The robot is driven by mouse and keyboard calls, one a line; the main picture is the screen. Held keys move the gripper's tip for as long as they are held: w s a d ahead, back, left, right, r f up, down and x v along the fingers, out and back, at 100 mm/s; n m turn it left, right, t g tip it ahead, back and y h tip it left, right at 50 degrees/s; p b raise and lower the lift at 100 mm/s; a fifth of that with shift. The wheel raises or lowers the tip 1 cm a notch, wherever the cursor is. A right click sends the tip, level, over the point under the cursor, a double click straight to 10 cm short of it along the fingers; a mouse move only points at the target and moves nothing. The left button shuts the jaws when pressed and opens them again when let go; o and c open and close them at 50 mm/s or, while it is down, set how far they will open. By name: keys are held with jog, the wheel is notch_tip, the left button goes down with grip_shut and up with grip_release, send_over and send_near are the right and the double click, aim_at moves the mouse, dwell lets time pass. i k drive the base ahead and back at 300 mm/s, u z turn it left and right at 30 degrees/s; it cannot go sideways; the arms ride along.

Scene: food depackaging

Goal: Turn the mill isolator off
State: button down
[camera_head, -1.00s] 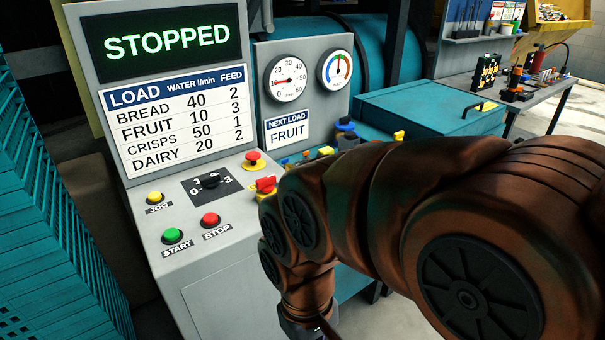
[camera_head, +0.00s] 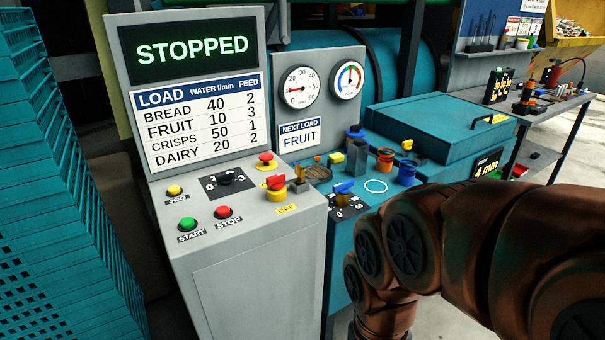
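A red rotary handle on a yellow base (camera_head: 276,188), which looks like the mill isolator, sits at the right front of the grey control panel. A yellow label reading OFF (camera_head: 287,209) is just in front of it. The handle's exact pointing direction is too small to tell. The display (camera_head: 192,50) reads STOPPED. My brown arm comes in from the right and bends down out of the bottom edge, right of the panel and apart from the isolator. My gripper is below the picture and hidden.
The panel also has a black 0–3 selector (camera_head: 226,178), a red-on-yellow button (camera_head: 266,160), a yellow JOG button (camera_head: 174,190), a green START button (camera_head: 187,224) and a red STOP button (camera_head: 223,212). A blue-handled selector (camera_head: 343,187) and several cups stand to the right.

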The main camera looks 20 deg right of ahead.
aim_at(275, 183)
jog(key=i, duration=0.45)
jog(key=z, duration=0.05)
jog(key=k, duration=1.1)
jog(key=u, duration=1)
jog(key=i, duration=1.35)
jog(key=z, duration=0.4)
